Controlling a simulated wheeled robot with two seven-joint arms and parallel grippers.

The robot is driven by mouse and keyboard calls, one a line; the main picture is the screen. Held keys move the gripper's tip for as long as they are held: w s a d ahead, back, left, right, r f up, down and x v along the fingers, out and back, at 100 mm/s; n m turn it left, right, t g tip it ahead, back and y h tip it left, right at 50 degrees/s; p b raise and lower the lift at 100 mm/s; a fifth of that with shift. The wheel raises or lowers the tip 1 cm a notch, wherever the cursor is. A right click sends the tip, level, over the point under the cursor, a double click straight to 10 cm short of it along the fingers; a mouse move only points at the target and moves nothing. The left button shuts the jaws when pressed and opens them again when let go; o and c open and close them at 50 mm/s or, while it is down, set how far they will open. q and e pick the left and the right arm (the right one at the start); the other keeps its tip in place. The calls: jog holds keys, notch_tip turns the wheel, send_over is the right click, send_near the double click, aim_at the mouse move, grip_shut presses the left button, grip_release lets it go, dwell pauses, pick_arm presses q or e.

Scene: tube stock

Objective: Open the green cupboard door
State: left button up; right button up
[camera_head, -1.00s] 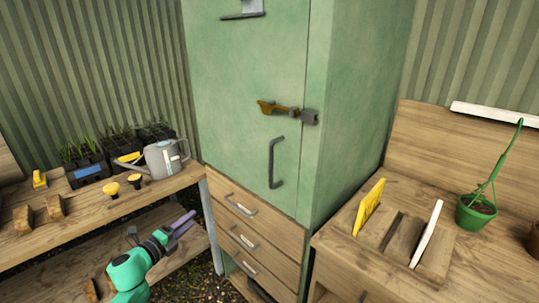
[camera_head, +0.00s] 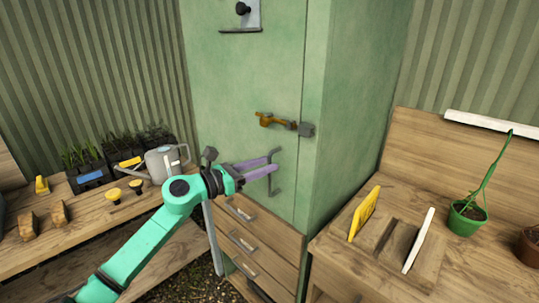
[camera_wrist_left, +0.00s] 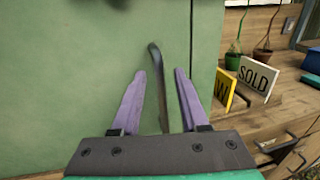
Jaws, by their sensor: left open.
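The green cupboard door (camera_head: 245,75) is shut, with a dark grey bar handle (camera_head: 276,185) low on its right side. A brown latch lever (camera_head: 272,120) with a grey catch (camera_head: 306,129) sits above the handle at the door's right edge. My left gripper (camera_head: 275,162) is open at the handle, its purple fingers pointing at the door. In the left wrist view the handle (camera_wrist_left: 155,75) stands between the two open fingers (camera_wrist_left: 160,85), and its lower end is partly hidden. I cannot tell whether a finger touches it. My right gripper is not in view.
Wooden drawers (camera_head: 245,225) lie below the door. A left bench (camera_head: 80,225) holds a watering can (camera_head: 165,162) and seedling trays. A right bench (camera_head: 475,265) holds a yellow sign (camera_head: 365,212), a white sign (camera_head: 418,240) and a green pot (camera_head: 466,218).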

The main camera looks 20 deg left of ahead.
pick_arm(q)
jog(key=shift+x, duration=1.15)
jog(key=shift+a, duration=0.1)
grip_shut()
jog(key=shift+f, duration=0.1)
dwell(0.3)
